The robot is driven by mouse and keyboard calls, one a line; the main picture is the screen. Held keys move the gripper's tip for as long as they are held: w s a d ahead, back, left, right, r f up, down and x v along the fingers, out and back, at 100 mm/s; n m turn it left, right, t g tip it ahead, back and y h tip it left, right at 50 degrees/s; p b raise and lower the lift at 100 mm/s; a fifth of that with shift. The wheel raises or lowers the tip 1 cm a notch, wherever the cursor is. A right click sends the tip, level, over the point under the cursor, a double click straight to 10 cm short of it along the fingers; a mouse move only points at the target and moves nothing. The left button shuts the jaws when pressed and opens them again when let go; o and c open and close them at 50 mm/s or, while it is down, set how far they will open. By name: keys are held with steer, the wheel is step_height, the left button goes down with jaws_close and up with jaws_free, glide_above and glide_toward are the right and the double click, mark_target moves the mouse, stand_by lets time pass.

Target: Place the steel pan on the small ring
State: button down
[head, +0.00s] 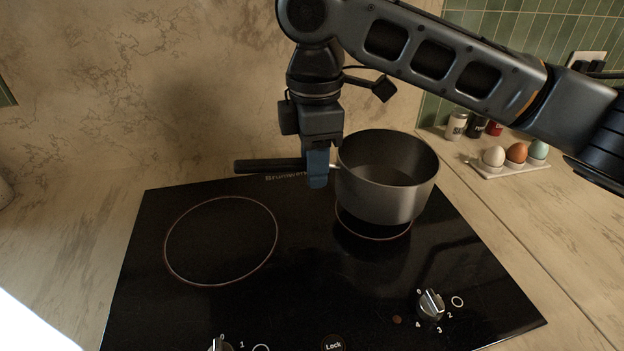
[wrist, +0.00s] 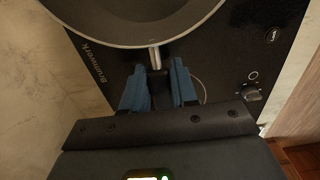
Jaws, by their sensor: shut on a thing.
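The steel pan (head: 380,190) is a deep grey pot with a dark handle (head: 268,165) pointing left. My gripper (head: 317,175) is shut on the handle near where it joins the pan. The pan appears over the small ring (head: 372,238) at the back right of the black cooktop; only the ring's front edge shows. I cannot tell for sure whether the pan touches the glass. In the wrist view the pan's rim (wrist: 135,45) is at the top, and the blue fingertips (wrist: 160,88) flank the handle.
The large ring (head: 221,240) at the left of the cooktop is empty. Knobs (head: 430,304) sit along the cooktop's front. An egg tray (head: 512,169) with eggs and several small jars (head: 457,125) stand at the back right. A marble-like wall rises behind.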

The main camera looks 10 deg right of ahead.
steer(key=shift+w+a+f, duration=0.15)
steer(key=shift+w+f, duration=0.1)
steer(key=shift+w, duration=0.2)
steer(key=shift+f+p, duration=0.3)
steer(key=shift+f, duration=1.7)
steer(key=c, duration=0.9)
jaws_free()
step_height(320, 180, up, 12)
steer(key=shift+b, duration=0.55)
